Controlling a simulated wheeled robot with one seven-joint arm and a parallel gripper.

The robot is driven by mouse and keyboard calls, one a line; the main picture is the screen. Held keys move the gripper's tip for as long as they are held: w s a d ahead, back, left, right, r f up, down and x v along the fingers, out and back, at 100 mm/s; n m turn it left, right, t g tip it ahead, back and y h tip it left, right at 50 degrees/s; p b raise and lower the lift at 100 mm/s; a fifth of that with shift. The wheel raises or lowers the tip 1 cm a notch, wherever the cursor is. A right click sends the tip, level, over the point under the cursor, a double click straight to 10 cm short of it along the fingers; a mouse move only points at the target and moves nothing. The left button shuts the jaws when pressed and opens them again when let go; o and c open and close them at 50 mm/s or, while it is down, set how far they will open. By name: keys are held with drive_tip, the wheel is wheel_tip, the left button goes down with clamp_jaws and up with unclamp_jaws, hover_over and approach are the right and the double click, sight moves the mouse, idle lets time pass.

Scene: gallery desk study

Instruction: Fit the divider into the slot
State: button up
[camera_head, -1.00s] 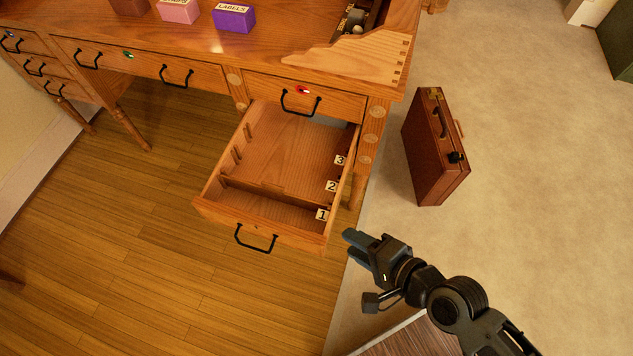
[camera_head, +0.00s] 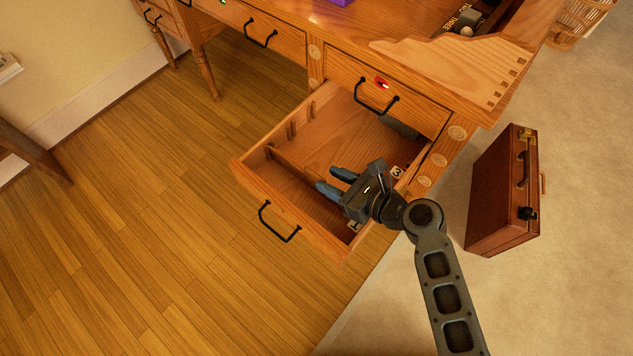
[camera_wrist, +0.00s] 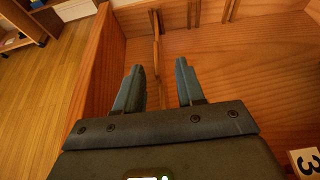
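The desk's right drawer (camera_head: 249,177) is pulled open. A thin wooden divider (camera_head: 290,167) stands across its front part, its far end by the front slot rails on the left wall. In the wrist view the divider (camera_wrist: 155,75) shows edge-on as a narrow strip between my fingers. My gripper (camera_head: 327,179) is over the drawer, fingers pointing at the left wall. In the wrist view my gripper (camera_wrist: 159,65) is open, with a gap on each side of the strip. The number 3 tag (camera_wrist: 306,162) is at lower right.
The desk's upper drawer (camera_head: 350,85) is shut above the open one. A brown briefcase (camera_head: 497,205) stands on the carpet to the right. The drawer's front wall and handle (camera_head: 278,222) lie close to my gripper. The wooden floor at left is clear.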

sight(317, 175)
drive_tip(key=b+x, duration=0.1)
drive_tip(key=x, duration=0.4)
drive_tip(key=shift+s+a, duration=0.1)
drive_tip(key=shift+a, duration=0.15)
drive_tip(key=shift+r, duration=0.1)
clamp_jaws()
